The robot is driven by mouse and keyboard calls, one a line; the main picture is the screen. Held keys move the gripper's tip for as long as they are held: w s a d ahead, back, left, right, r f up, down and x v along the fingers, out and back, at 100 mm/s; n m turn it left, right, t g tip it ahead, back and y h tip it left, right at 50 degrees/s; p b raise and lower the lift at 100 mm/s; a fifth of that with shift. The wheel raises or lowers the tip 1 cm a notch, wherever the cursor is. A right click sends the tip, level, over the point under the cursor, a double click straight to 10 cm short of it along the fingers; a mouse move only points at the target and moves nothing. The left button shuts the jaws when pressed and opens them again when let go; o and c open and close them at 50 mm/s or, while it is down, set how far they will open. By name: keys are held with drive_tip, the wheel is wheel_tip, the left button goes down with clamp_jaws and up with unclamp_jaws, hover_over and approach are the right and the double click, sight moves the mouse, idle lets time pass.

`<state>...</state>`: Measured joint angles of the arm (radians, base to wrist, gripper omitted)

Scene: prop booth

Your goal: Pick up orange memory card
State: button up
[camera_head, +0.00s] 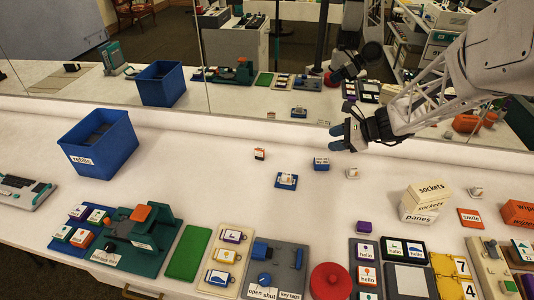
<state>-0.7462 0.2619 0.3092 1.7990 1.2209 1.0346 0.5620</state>
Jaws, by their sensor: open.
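A small orange block with a white label (259,154) stands alone on the white table, left of centre. It may be the memory card, but its print is too small to read. My gripper (336,138) is open and empty above the back of the table. It is to the right of the orange block and apart from it, with its fingers pointing left. An orange-edged card (80,238) also lies in the group at the front left.
A blue card (286,181), a blue labelled block (321,163) and a white block (352,173) stand near the orange block. A blue "refills" bin (117,130) is at left. Devices line the front edge. A mirror behind repeats the scene.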

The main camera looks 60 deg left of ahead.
sight(261, 149)
drive_tip(key=s+a+f+m, duration=0.1)
drive_tip(key=s+a+f, duration=0.2)
drive_tip(key=a, duration=0.3)
drive_tip(key=s+a+f+m+g+y, duration=0.1)
drive_tip(key=s+a+f, duration=0.2)
drive_tip(key=a+f, duration=0.3)
drive_tip(key=s+a+f+m+g, duration=0.1)
drive_tip(key=s+a+f, duration=0.2)
drive_tip(key=a, duration=0.5)
drive_tip(key=shift+a+f+y, duration=0.25)
drive_tip(key=shift+f+y, duration=0.15)
drive_tip(key=shift+f, duration=0.45)
drive_tip(key=shift+x, duration=1.3)
drive_tip(key=shift+s, duration=0.1)
drive_tip(key=shift+x, duration=2.55)
drive_tip(key=shift+c, duration=0.3)
clamp_jaws()
